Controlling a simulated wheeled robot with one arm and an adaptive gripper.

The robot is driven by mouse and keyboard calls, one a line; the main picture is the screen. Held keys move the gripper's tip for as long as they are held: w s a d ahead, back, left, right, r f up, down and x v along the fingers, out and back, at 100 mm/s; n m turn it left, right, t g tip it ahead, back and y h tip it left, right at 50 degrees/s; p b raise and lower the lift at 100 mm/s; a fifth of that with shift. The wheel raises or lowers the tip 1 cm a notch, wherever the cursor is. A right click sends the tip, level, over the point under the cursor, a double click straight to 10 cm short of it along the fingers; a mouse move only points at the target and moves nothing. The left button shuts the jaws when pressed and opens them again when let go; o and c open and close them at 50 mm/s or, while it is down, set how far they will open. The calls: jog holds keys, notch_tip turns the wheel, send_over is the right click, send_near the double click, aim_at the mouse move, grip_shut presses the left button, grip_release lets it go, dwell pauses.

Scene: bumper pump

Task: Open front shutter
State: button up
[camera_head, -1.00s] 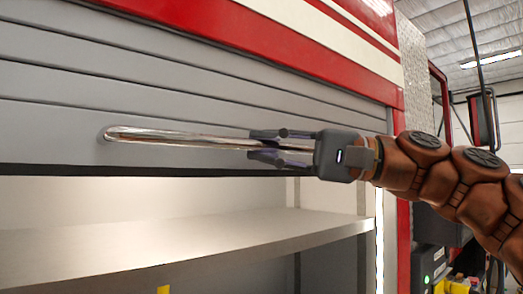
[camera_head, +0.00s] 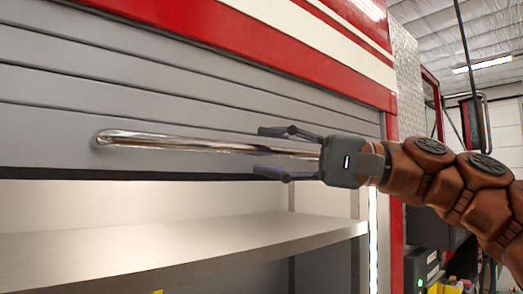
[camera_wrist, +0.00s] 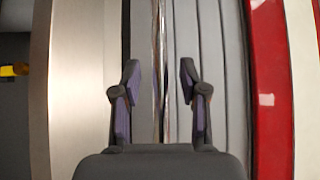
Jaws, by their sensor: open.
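The front shutter (camera_head: 200,110) is a grey slatted roller panel. It is raised so that its dark bottom edge hangs above an open compartment. A long chrome handle bar (camera_head: 170,142) runs across its lower part. My gripper (camera_head: 282,154) is open at the bar's right end, with one finger above the bar and one below, both apart from it. In the wrist view the bar (camera_wrist: 159,60) runs between the two spread fingers (camera_wrist: 159,78). The bar's right end is hidden by my gripper.
A metal shelf (camera_head: 180,240) spans the lit compartment under the shutter. Red and white body panels (camera_head: 250,50) frame the top. A red post and dark equipment (camera_head: 425,265) stand at the right. Something small and yellow (camera_wrist: 15,70) shows at the wrist view's left.

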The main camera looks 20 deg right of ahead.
jog(key=v, duration=1)
jog(key=shift+s+d, duration=0.1)
jog(key=w+a+f+n+g+h, duration=0.2)
jog(key=a+f+g+h, duration=0.45)
jog(key=a+f, duration=1.65)
jog(key=s+d+f+g+h, duration=0.1)
jog(key=s+d+f+h, duration=0.2)
jog(key=f, duration=0.8)
jog(key=s+d+f+n+g+h, duration=0.1)
jog(key=s+d+f+h, duration=0.3)
jog(key=s+f, duration=0.3)
jog(key=s+d+f+g+h, duration=0.2)
jog(key=s+d+f+h, duration=0.2)
jog(key=f, duration=1.2)
jog(key=shift+s+d+f+n+b, duration=0.15)
jog(key=shift+s+d+n+b, duration=0.25)
jog(key=shift+d, duration=0.7)
jog(key=shift+s, duration=0.1)
